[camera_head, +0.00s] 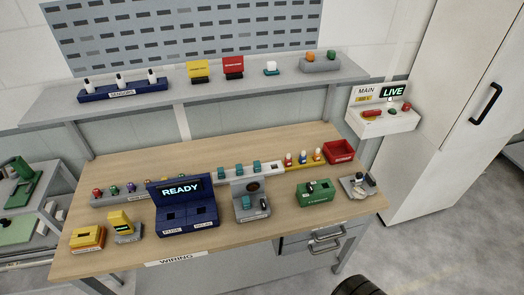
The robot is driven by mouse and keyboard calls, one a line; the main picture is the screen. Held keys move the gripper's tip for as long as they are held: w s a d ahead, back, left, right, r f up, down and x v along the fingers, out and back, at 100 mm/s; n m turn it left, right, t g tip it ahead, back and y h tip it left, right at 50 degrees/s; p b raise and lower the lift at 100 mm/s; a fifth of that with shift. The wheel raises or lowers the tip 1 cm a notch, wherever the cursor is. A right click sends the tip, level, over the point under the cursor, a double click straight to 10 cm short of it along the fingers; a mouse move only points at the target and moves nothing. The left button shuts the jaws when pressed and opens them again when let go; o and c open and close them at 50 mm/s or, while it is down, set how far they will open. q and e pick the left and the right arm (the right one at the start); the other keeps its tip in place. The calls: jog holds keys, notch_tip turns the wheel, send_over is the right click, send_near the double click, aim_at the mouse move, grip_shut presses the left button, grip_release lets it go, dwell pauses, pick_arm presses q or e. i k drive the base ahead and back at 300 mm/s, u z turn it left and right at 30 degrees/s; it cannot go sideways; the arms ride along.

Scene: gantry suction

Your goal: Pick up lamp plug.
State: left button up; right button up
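No piece is readably labelled as the lamp plug, so I cannot tell which one it is. Candidates stand upright on the bench. A pale rack (220,178) holds several teal pieces (239,168). A grey rack (105,200) at left holds several small coloured knobs or plugs (114,190), partly hidden by the blue READY console (182,214). Neither gripper's fingers are in view. Only a black rounded shape, possibly mine, shows at the bottom edge.
The wooden bench (290,255) also carries a yellow box (88,239), a grey unit (252,205), a green box (314,194) and a red bin (340,151). A shelf (215,88) crosses behind. A MAIN/LIVE panel (383,117) is at right. The bench's front strip is mostly clear.

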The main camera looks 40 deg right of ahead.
aim_at(317, 154)
jog(key=u, duration=0.75)
jog(key=k, duration=0.75)
jog(key=z, duration=1.05)
